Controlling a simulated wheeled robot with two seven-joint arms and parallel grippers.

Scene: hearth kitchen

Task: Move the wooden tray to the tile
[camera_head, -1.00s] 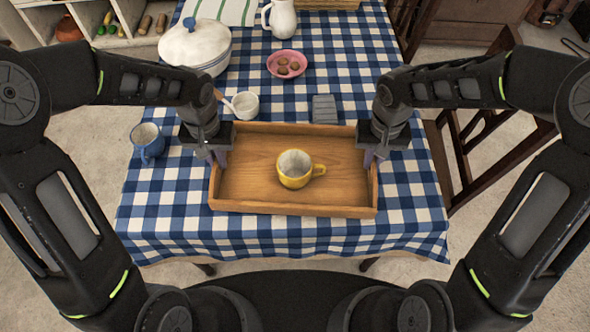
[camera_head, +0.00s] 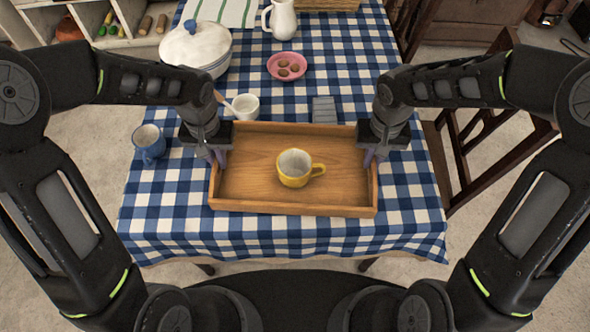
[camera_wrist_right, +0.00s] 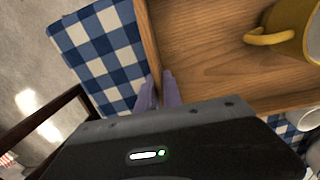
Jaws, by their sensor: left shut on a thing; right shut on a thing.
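The wooden tray (camera_head: 240,185) is in the middle of the head view, level, over the near half of the table. A yellow mug (camera_head: 294,169) stands upright in it. My left gripper (camera_head: 221,157) is shut on the tray's left wall and my right gripper (camera_head: 369,157) on its right wall. In the right wrist view, the fingers (camera_wrist_right: 158,92) straddle the tray's wall (camera_wrist_right: 148,45). A grey ridged piece (camera_head: 324,110), likely the tile, lies just behind the tray's far wall. I cannot tell whether the tray touches the cloth.
A blue mug (camera_head: 149,142) stands left of the tray. A white cup (camera_head: 245,106) stands close behind its far left corner. A pink plate (camera_head: 288,66), a lidded white pot (camera_head: 196,46) and a white jug (camera_head: 282,18) stand farther back. A chair (camera_head: 480,150) is at the right.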

